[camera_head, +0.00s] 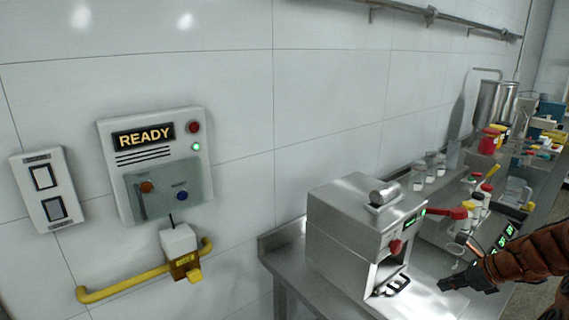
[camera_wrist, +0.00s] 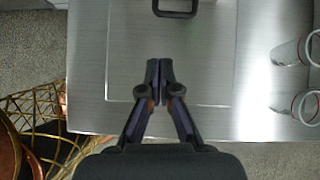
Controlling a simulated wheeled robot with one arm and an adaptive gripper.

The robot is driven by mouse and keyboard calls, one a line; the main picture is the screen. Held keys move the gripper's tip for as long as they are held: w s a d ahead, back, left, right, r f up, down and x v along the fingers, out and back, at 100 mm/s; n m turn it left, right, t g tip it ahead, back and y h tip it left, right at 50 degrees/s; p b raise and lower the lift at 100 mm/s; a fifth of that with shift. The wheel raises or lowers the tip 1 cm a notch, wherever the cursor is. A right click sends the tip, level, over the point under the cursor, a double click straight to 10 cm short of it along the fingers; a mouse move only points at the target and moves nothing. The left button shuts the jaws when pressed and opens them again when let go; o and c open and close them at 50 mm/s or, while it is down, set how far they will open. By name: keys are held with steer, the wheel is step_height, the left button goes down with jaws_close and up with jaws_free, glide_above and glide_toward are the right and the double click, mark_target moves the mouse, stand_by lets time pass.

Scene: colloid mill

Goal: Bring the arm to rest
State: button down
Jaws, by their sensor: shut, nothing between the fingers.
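My gripper (camera_wrist: 160,72) is shut and empty, with its black fingertips together over the steel counter (camera_wrist: 215,30) in the wrist view. In the head view, my gripper (camera_head: 447,283) is at the lower right, at the end of my brown-sleeved arm. It is to the right of the steel colloid mill (camera_head: 345,230) and apart from it. A dark square loop (camera_wrist: 176,8) shows ahead of the fingertips at the top of the wrist view.
Two clear glass vessels (camera_wrist: 291,52) are at the counter's right in the wrist view. A wire basket (camera_wrist: 42,104) is at lower left. A READY panel (camera_head: 157,160) and yellow pipe (camera_head: 125,288) are on the wall. Bottles (camera_head: 478,200) and jars crowd the counter behind the mill.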

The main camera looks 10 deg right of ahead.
steer(key=s+a+r+n+g, duration=0.2)
steer(key=s+a+n, duration=0.15)
steer(key=a, duration=0.45)
steer(key=s+a+r+n+g, duration=0.1)
steer(key=s+a+n, duration=0.1)
steer(key=a+n, duration=0.45)
steer(key=s+a+r+n+g, duration=0.2)
steer(key=a+n, duration=0.1)
steer(key=a, duration=0.6)
steer(key=s+a+n+g+h, duration=0.1)
steer(key=s+a+n+h, duration=0.1)
steer(key=s+n, duration=0.5)
steer(key=s+a+n+g+h, duration=0.2)
steer(key=s+a+n, duration=0.3)
steer(key=s, duration=1)
steer(key=n, duration=0.3)
steer(key=shift+r+n, duration=0.2)
steer(key=shift+n, duration=0.1)
